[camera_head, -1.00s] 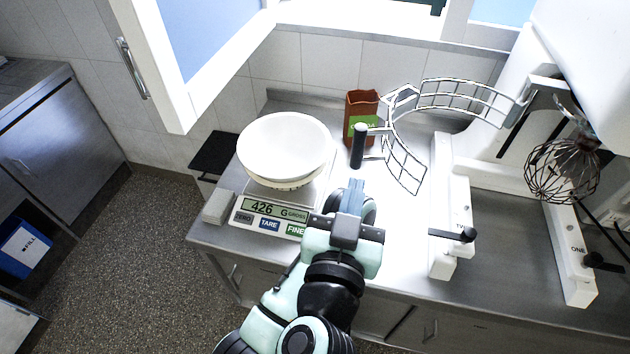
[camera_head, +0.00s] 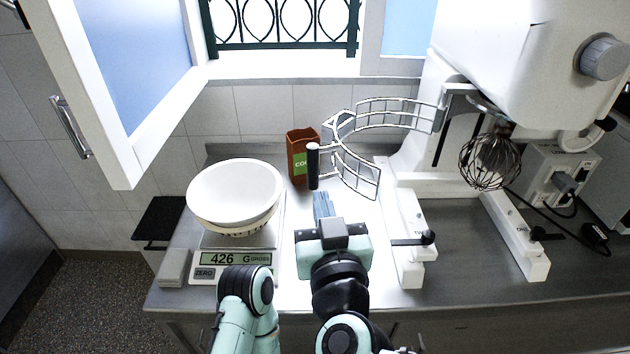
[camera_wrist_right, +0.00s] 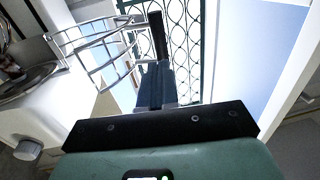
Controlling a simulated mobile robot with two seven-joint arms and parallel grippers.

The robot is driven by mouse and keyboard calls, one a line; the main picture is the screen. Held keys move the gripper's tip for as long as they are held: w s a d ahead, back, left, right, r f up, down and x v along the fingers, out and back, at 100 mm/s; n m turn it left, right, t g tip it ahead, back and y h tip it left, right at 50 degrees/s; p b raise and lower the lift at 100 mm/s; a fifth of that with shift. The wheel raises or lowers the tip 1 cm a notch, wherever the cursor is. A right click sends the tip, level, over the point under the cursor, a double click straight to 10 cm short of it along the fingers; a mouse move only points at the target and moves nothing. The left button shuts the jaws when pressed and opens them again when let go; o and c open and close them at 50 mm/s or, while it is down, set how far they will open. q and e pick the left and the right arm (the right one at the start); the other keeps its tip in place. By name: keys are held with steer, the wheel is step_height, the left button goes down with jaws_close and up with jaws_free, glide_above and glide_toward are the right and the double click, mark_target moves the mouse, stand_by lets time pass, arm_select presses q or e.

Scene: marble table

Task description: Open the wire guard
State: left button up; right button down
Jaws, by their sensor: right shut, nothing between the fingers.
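The wire guard (camera_head: 352,172) of the white mixer (camera_head: 500,60) is a curved metal cage. It is swung out to the left of the whisk (camera_head: 488,162), with its black upright handle (camera_head: 313,165) at the free end. My right gripper (camera_head: 323,203) is shut and empty, with its blue fingers just in front of and below the handle. In the right wrist view, the handle (camera_wrist_right: 158,36) stands just beyond the fingertips (camera_wrist_right: 155,80), and the cage (camera_wrist_right: 100,45) is to its left. I cannot tell whether they touch. My left gripper is not in view.
A white bowl (camera_head: 235,193) sits on a scale (camera_head: 232,258) left of my right gripper. A brown box (camera_head: 299,150) stands behind the handle. The mixer's white legs (camera_head: 405,245) flank an empty space under the whisk. An open window sash (camera_head: 130,90) hangs over the left.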

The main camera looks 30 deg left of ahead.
mark_target(314, 169)
steer(key=x, duration=0.6)
steer(key=shift+w+a, duration=0.1)
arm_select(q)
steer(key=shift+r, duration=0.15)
